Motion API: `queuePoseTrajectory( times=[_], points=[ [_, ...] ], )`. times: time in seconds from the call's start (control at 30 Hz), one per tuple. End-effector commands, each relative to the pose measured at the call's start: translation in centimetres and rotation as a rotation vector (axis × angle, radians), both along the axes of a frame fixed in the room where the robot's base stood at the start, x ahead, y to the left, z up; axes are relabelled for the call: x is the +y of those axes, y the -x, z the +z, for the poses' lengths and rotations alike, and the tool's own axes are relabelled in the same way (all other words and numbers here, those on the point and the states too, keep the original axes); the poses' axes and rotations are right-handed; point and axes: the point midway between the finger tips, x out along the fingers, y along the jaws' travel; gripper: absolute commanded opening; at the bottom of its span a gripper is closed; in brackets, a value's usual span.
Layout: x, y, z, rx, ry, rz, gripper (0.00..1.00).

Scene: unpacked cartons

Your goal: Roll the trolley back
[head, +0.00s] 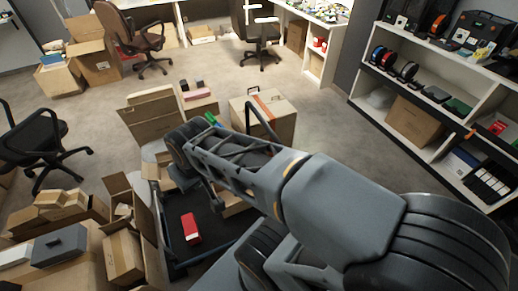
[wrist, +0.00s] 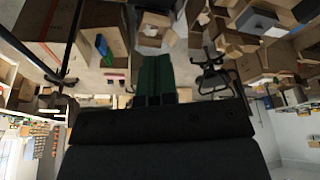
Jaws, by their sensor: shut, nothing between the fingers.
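The trolley (head: 212,222) is a low dark platform with a raised rim, lower centre in the head view, partly hidden under my arm. A red box (head: 191,228) lies on its deck. A black tube handle (head: 262,118) rises behind my arm, in front of a taped carton; its lower part is hidden. A dark bar (wrist: 72,40) at the left of the wrist view may be this handle. My gripper (wrist: 153,62) shows two dark green fingers close together, shut and empty. In the head view my arm reaches over the trolley, and the fingertips are hard to make out.
A taped carton (head: 275,112) stands beyond my arm. Open cartons (head: 122,255) crowd the lower left. A black chair (head: 38,145) stands at left, a brown chair (head: 135,38) at the back. White shelves (head: 450,85) line the right. Grey floor (head: 335,125) is clear right of the carton.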

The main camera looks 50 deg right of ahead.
Motion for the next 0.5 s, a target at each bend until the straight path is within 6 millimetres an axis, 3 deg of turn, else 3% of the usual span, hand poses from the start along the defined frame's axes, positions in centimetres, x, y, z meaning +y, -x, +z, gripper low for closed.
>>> queuePoseTrajectory(
  times=[0.33,0.5],
  points=[
    [-0.4,-0.2,-0.4,0.027,0.026,0.013,0.00],
    [-3.4,-1.5,-2.7,0.195,0.184,0.111,0.00]
  ],
)
